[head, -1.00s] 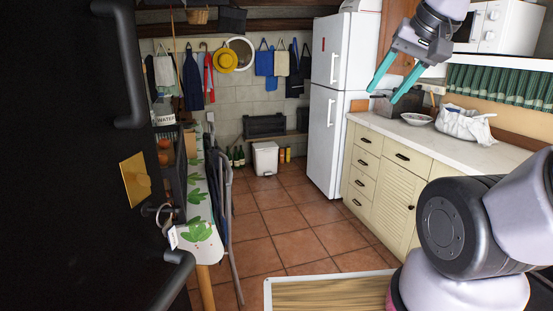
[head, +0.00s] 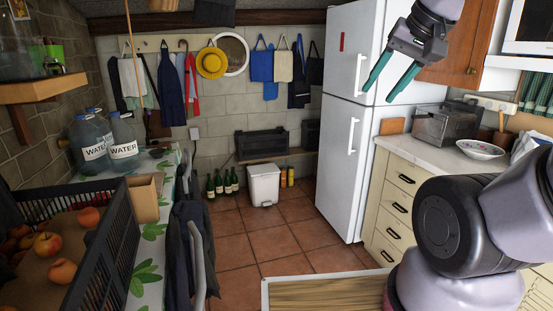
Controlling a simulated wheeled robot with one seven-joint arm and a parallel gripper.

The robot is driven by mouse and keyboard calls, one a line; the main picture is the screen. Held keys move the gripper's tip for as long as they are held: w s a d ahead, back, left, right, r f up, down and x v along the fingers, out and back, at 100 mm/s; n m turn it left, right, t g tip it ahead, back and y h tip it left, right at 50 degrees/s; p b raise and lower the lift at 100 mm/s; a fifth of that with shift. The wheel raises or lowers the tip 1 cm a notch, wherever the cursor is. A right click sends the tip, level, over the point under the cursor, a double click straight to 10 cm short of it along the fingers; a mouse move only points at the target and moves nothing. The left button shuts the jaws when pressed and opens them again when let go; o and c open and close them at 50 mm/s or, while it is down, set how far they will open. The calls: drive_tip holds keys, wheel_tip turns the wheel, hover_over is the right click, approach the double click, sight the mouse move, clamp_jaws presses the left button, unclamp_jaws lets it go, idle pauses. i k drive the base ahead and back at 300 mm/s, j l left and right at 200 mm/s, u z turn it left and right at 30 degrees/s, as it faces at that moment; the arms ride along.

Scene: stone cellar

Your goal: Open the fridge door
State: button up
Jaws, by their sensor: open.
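The white fridge (head: 345,150) stands right of the middle against the back wall. It has a smaller upper door (head: 352,45) and a taller lower door (head: 338,170), and both look closed. Each door has a vertical white handle: the upper handle (head: 359,75) and the lower handle (head: 352,135). My gripper (head: 382,88) is open and empty, raised in the upper right. Its teal fingers overlap the fridge's side in the picture, nearer to me than the fridge. They do not appear to touch either handle.
A counter (head: 430,155) with drawers adjoins the fridge on the right. A table with a black crate (head: 110,245) of fruit and water bottles (head: 122,150) lines the left. A white bin (head: 263,185) stands at the back. The tiled floor (head: 245,240) before the fridge is clear.

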sight(346, 124)
drive_tip(key=i, duration=2.15)
drive_tip(key=i+j+z, duration=0.1)
drive_tip(key=i+z, duration=0.35)
drive_tip(key=i+j+z, duration=0.2)
drive_tip(key=i+z, duration=0.2)
